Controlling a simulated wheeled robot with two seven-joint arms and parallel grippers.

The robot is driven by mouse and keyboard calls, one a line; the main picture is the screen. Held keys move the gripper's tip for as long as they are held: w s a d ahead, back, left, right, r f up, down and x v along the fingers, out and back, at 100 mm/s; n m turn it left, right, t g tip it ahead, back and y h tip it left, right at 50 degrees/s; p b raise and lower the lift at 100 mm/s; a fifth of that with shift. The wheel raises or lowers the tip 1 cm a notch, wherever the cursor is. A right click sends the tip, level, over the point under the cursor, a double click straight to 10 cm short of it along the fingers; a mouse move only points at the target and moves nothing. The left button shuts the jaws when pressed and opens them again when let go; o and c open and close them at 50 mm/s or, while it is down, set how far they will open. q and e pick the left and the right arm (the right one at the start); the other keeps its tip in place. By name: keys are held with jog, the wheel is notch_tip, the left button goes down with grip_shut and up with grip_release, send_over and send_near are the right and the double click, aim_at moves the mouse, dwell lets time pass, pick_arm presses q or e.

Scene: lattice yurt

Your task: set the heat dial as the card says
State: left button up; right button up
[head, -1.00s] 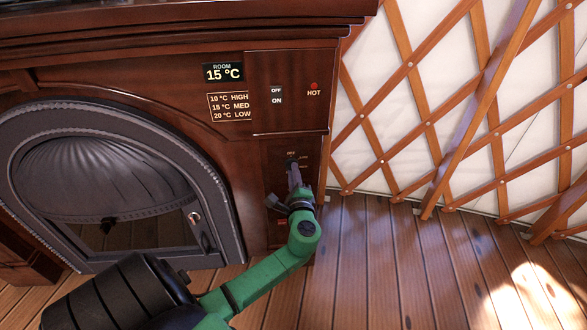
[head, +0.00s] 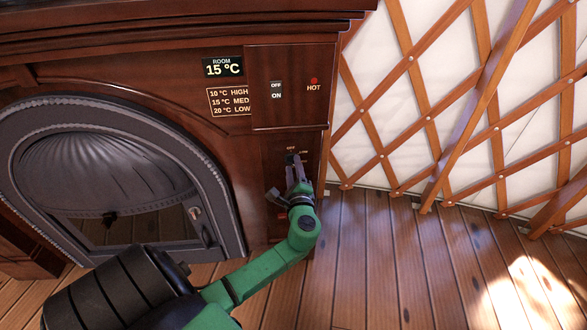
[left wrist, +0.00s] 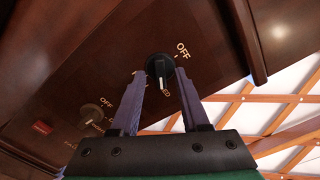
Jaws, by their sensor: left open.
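The room display (head: 223,67) reads 15 °C. The card (head: 229,102) below it lists 10 °C HIGH, 15 °C MED and 20 °C LOW. In the left wrist view a black dial (left wrist: 159,66) has a white pointer aimed down at a partly hidden label ending in "ED"; OFF is printed above right of it. My left gripper (head: 295,160) is open, its fingertips (left wrist: 160,74) on either side of this dial; I cannot tell whether they touch it. In the head view the gripper hides the dial, with OFF and LOW lettering above it. My right gripper is out of view.
A second dial (left wrist: 92,113) with its own OFF label and a red piece (left wrist: 42,127) are lower on the panel. A red light marked HOT (head: 314,81) is on the upper panel. The arched stove door (head: 120,185) is left; lattice wall (head: 430,120) is right.

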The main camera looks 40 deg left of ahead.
pick_arm(q)
jog(key=p+v, duration=0.1)
jog(key=v, duration=1.3)
jog(key=shift+s+d, duration=0.2)
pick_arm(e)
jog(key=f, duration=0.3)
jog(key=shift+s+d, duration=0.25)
